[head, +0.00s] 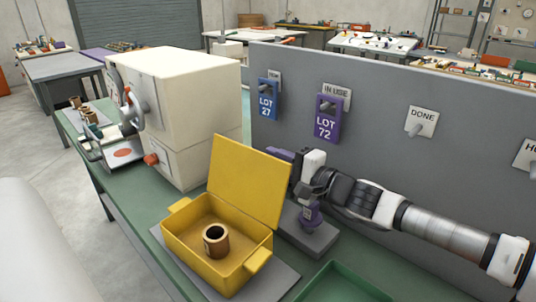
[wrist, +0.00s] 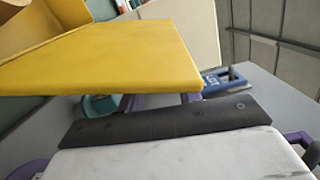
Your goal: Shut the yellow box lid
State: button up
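The yellow box (head: 190,250) stands on the bench with its lid (head: 245,180) up, hinged at the back right and standing nearly upright. A brown spool (head: 216,241) with a dark hole sits inside the box. My gripper (head: 284,155) is at the lid's right upper edge, partly hidden behind the lid. In the wrist view the lid (wrist: 120,55) fills the upper left, just beyond my gripper's purple parts (wrist: 162,100). Its fingertips are mostly hidden there, so I cannot tell their opening or whether they touch the lid.
A cream machine (head: 185,110) stands behind the box. A grey panel (head: 380,140) with blue LOT 27 (head: 268,98) and purple LOT 72 (head: 327,118) tags rises behind my arm. A grey block (head: 306,234) and a green tray (head: 342,285) are to the box's right.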

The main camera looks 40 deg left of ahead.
aim_at(262, 163)
jog(key=shift+a, duration=1.3)
jog(key=shift+c, duration=0.3)
jog(key=c, duration=0.4)
jog(key=shift+s, duration=0.1)
jog(key=s+n+b, duration=0.2)
jog(key=b, duration=0.2)
jog(key=shift+r+b, duration=0.1)
jog(key=shift+b, duration=0.25)
jog(key=s+n+b, duration=0.1)
jog(key=b, duration=0.1)
jog(key=s+r+n+b, duration=0.1)
jog(key=s+n+b, duration=0.1)
jog(key=b, duration=0.1)
jog(key=shift+s+r, duration=0.15)
jog(key=shift+s+d+r+n+b, duration=0.1)
jog(key=shift+s+r+n+b, duration=0.1)
jog(key=shift+s+n+b, duration=0.35)
jog(key=shift+s+r+b, duration=0.25)
jog(key=shift+s+b, duration=0.45)
jog(key=shift+s, duration=0.1)
jog(key=shift+c, duration=0.2)
